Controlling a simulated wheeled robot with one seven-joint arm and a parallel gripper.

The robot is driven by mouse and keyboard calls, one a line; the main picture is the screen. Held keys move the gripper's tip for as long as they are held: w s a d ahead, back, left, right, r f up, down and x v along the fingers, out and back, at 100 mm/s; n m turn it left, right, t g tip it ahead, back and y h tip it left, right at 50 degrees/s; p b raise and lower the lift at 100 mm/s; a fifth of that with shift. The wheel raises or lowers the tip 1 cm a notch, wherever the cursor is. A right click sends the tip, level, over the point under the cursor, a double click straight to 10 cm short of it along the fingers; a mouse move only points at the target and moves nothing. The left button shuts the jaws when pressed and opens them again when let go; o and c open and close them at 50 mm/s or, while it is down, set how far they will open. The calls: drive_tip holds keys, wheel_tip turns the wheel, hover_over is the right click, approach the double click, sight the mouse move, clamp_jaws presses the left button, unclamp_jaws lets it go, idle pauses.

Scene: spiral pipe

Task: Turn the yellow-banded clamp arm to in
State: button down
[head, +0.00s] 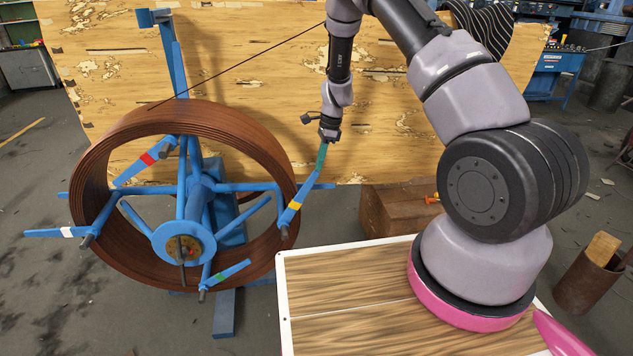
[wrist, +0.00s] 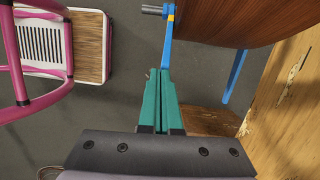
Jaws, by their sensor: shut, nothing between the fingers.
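The yellow-banded clamp arm (head: 296,204) is a blue bar at the right of the spiral pipe's front rim. It slants up and to the right from its pivot, its outer end past the rim. In the wrist view the clamp arm (wrist: 169,28) shows at top centre with its yellow band near the pivot bolt. My gripper (head: 320,162) has teal fingers that point down at the arm's outer end. In the wrist view my gripper (wrist: 161,78) is shut and empty, its tips against or very close to that end; contact is unclear.
The brown spiral pipe (head: 100,245) sits on a blue stand. A wooden panel (head: 260,75) stands behind.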

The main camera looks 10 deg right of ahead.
drive_tip(key=d+f+y, duration=0.4)
drive_tip(key=d+y, duration=0.1)
drive_tip(key=d, duration=0.4)
drive_tip(key=a+f+y, duration=0.1)
drive_tip(key=a+f, duration=0.4)
drive_tip(key=a, duration=0.4)
drive_tip(key=shift+w+a+f+t, duration=0.15)
drive_tip(key=shift+w+f+t, duration=0.1)
drive_tip(key=shift+t, duration=0.15)
drive_tip(key=a+r+h, duration=0.1)
drive_tip(key=a, duration=0.1)
drive_tip(key=a+r+h, duration=0.1)
drive_tip(key=a, duration=0.1)
drive_tip(key=a+r+h, duration=0.1)
drive_tip(key=a+r, duration=0.1)
drive_tip(key=a, duration=0.1)
drive_tip(key=shift+a, duration=0.2)
